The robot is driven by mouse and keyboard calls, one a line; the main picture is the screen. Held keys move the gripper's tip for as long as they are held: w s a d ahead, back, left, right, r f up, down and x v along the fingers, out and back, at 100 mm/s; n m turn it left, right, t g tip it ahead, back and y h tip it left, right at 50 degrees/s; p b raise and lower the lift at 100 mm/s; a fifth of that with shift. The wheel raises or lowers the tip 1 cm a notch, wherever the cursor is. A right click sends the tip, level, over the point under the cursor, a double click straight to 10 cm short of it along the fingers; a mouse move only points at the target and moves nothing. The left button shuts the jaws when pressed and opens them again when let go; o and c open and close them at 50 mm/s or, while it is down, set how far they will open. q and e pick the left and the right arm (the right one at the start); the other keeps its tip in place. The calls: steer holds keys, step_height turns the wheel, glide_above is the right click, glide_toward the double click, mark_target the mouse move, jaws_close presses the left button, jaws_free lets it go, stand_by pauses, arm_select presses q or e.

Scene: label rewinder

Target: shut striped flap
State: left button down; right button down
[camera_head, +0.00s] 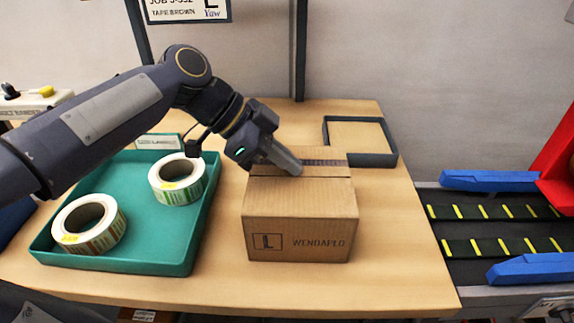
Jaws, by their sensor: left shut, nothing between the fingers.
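A brown cardboard box (300,224) stands on the wooden table, its printed front facing me. On its top, toward the back, lies a flap with a dark striped band (325,162). The flap looks about level with the box top; I cannot tell whether it is fully flat. My left gripper (294,168) is shut and empty, its fingertips at the left part of the striped band, touching or just above it. The gripper hides the band's left end. My right gripper is not in view.
A teal tray (150,262) with two label rolls (88,224) (178,178) stands left of the box. A dark-rimmed shallow tray (386,159) lies behind right. A conveyor with blue guides (490,181) runs at the right. The table (395,255) right of the box is clear.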

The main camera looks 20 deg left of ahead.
arm_select(q)
steer(key=shift+s+f, duration=0.15)
steer(key=shift+f, duration=0.4)
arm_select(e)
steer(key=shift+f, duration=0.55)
arm_select(q)
steer(key=shift+r, duration=0.15)
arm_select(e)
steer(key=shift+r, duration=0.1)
